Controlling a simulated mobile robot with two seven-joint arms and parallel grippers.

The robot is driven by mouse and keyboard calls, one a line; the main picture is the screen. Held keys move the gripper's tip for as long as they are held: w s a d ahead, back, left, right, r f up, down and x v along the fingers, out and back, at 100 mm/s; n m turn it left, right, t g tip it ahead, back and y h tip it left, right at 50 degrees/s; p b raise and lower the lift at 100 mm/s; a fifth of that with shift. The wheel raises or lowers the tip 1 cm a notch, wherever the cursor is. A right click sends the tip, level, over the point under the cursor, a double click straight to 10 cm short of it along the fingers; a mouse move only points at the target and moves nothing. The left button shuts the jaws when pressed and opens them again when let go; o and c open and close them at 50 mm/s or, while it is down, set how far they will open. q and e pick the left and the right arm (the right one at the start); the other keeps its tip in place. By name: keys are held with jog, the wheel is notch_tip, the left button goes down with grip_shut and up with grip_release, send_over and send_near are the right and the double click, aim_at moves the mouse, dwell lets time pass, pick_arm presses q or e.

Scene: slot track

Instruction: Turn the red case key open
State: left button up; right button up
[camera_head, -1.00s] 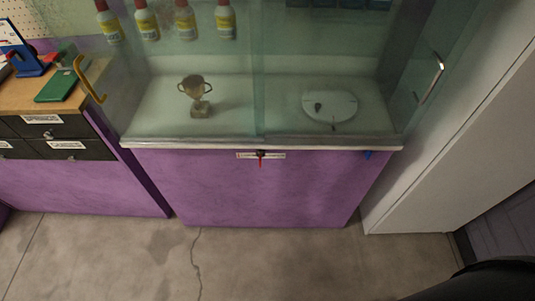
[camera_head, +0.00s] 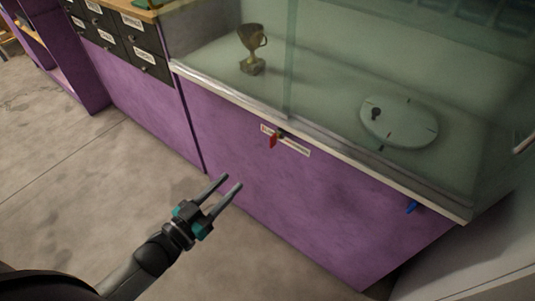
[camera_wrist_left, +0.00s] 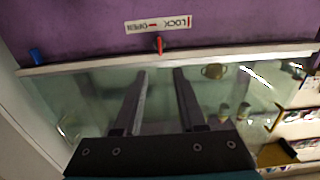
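The red case key (camera_head: 273,140) sits at the lock on the purple front of the glass case, just under the pale ledge. A white label (camera_head: 292,143) lies beside it. In the left wrist view the red key (camera_wrist_left: 159,44) hangs by the label (camera_wrist_left: 158,24), which reads LOCK and OPEN with a red line between them. My left gripper (camera_head: 231,181) is open and empty, below and left of the key in the head view and apart from it. In the wrist view its fingers (camera_wrist_left: 160,75) point toward the key. My right gripper is not in view.
A blue key (camera_head: 411,207) is on the case front further right. Behind the glass are a trophy (camera_head: 252,50) and a white round disc (camera_head: 399,121). Black labelled drawers (camera_head: 118,35) stand at left. The floor before the case is clear.

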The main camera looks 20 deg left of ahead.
aim_at(270, 143)
pick_arm(q)
jog(key=b+x, duration=0.3)
jog(key=x, duration=1)
jog(key=shift+w+r+b, duration=0.15)
jog(key=shift+r+b, duration=0.05)
jog(key=shift+b, duration=0.1)
jog(key=shift+x, duration=0.95)
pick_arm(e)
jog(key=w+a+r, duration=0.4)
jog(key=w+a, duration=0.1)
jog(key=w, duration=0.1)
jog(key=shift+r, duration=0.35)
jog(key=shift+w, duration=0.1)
pick_arm(q)
jog(key=shift+c, duration=0.3)
grip_shut()
